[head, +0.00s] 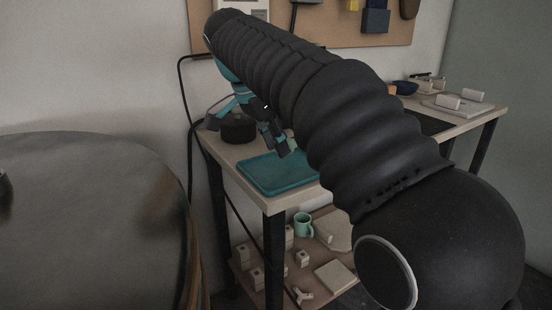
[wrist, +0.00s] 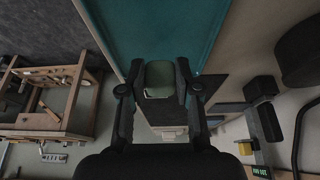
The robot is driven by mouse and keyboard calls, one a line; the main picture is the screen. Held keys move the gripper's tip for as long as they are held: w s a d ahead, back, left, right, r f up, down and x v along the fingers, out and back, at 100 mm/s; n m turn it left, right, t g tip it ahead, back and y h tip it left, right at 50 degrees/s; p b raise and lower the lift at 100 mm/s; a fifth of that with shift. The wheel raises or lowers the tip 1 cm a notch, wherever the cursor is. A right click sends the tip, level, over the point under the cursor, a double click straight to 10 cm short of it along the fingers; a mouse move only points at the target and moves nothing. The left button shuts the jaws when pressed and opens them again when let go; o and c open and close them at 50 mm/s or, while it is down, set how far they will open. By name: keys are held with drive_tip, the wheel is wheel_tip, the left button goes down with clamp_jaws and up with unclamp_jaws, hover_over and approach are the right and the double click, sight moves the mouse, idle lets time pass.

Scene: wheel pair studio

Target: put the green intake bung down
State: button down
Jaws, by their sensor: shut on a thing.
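The green intake bung (wrist: 159,76) shows in the wrist view as a muted green, rounded block with a pale lower edge. My gripper (wrist: 160,84) is shut on it, with one dark finger on each side. In the head view my gripper (head: 277,138) points down above the teal tray (head: 262,180), on the left part of the workbench. The tray also fills the top middle of the wrist view (wrist: 160,28). In the head view my own arm and fingers hide most of the bung. I cannot tell the height of the bung above the tray.
A dark round pot (head: 238,128) stands behind the tray. The workbench (head: 285,198) has pale blocks on a board (head: 455,105) and a blue bowl (head: 405,87) at its right. A green mug (head: 303,224) and several blocks stand on the lower shelf. A round table (head: 90,220) is at left.

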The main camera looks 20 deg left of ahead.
sight(281, 170)
drive_tip(key=shift+f+b, duration=0.4)
drive_tip(key=shift+f, duration=1.35)
drive_tip(key=shift+f, duration=0.15)
drive_tip(key=c, duration=0.8)
unclamp_jaws()
drive_tip(key=p+v, duration=0.3)
drive_tip(key=v, duration=0.9)
drive_tip(key=shift+p, duration=0.35)
